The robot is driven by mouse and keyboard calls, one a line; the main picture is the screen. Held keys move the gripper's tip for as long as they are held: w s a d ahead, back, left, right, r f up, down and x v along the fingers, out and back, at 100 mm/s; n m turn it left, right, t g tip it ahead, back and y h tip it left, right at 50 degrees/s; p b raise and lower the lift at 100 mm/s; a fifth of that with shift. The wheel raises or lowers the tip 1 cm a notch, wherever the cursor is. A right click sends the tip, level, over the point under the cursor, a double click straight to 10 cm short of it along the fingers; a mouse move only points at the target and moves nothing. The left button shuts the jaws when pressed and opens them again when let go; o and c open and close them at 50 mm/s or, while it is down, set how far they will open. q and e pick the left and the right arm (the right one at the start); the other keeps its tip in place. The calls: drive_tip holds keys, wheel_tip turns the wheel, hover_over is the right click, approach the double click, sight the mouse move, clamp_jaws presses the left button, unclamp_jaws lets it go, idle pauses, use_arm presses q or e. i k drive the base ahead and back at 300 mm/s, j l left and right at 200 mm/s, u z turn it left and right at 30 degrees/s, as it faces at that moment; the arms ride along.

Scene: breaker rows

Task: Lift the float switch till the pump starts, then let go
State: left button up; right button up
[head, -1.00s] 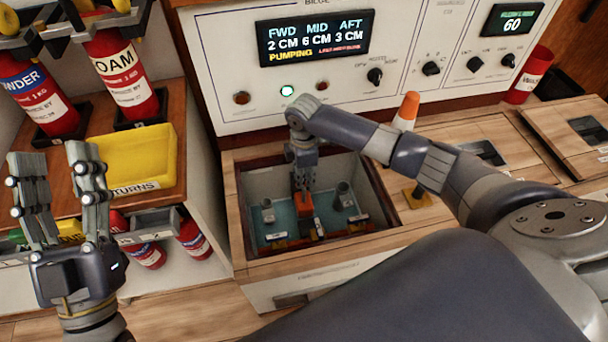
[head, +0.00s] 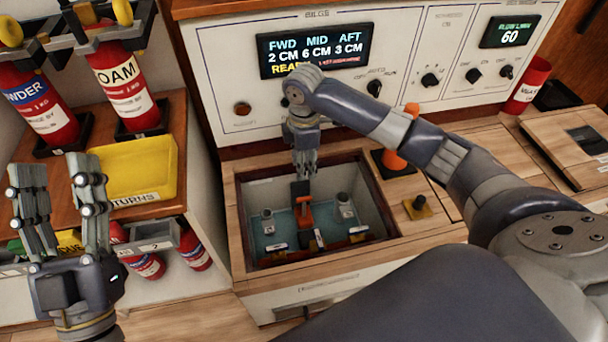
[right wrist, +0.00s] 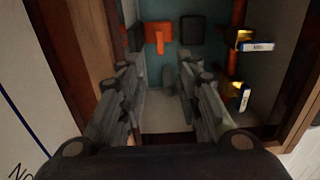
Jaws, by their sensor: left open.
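The orange float switch (head: 303,216) stands in the middle of the open bilge well, and its orange part also shows in the right wrist view (right wrist: 160,40). My right gripper (head: 304,172) is above it, pointing down into the well. In the right wrist view its fingers (right wrist: 163,80) are apart, with nothing held between them. The panel display (head: 315,45) reads FWD 2 CM, MID 6 CM, AFT 3 CM, with a partly covered yellow word starting "READ". My left gripper (head: 60,210) is open and empty at the far left, fingers upward.
The well's wooden rim (head: 232,225) surrounds my right gripper. A yellow bin (head: 130,170) and fire extinguishers (head: 125,75) are at left.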

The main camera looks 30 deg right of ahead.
sight(303, 217)
drive_tip(key=k, duration=0.95)
